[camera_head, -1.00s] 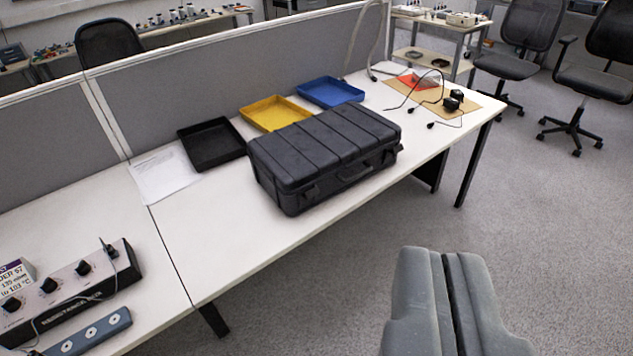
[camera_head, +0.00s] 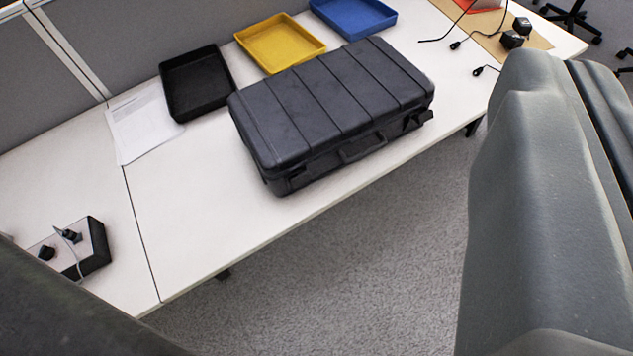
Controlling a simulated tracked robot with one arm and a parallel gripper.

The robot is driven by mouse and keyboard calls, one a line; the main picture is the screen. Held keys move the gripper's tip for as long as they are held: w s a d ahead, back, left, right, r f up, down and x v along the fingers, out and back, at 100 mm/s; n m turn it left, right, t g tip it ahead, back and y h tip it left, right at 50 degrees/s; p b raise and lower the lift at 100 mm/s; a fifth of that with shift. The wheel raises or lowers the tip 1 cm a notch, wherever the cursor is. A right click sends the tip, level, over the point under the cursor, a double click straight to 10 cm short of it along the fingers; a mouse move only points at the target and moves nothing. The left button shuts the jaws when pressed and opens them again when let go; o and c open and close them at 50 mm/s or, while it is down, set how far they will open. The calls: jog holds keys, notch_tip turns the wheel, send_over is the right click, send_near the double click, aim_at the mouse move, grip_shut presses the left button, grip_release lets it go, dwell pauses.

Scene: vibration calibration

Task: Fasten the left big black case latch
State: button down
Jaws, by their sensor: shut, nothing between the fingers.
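The big black case (camera_head: 330,105) lies flat on the white desk with its lid down, its handle side facing the front edge. The left latch (camera_head: 297,180) is a small dark shape on the front side, near the left corner; I cannot tell whether it is fastened. The right latch (camera_head: 418,119) sits near the right end, beyond the handle (camera_head: 362,149). My gripper (camera_head: 568,62) is large and grey at the right of the view, shut and empty. It appears nearer the camera than the case and apart from it. Its lower part runs out of the picture.
Black (camera_head: 196,84), yellow (camera_head: 279,42) and blue (camera_head: 352,14) trays stand behind the case. Cables and a tan board (camera_head: 527,38) lie at the far right.

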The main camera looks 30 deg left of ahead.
jog(key=shift+s+a, duration=0.1)
jog(key=w+a+f+m+g+y, duration=0.25)
jog(key=w+f+m, duration=0.3)
jog(key=f, duration=0.75)
jog(key=w+a+f+m+g+y, duration=0.2)
jog(key=w+f+m+y, duration=0.35)
jog(key=f, duration=0.75)
jog(key=w+a+f+m+g+y, duration=0.1)
jog(key=a+f+m, duration=0.2)
jog(key=f+m, duration=0.4)
jog(key=w+a+f+m+g+y+b, duration=0.1)
jog(key=f+m, duration=0.7)
jog(key=f, duration=1.2)
jog(key=shift+w+a+y, duration=0.3)
jog(key=shift+w+a, duration=0.2)
jog(key=shift+a, duration=0.55)
jog(key=shift+w, duration=0.1)
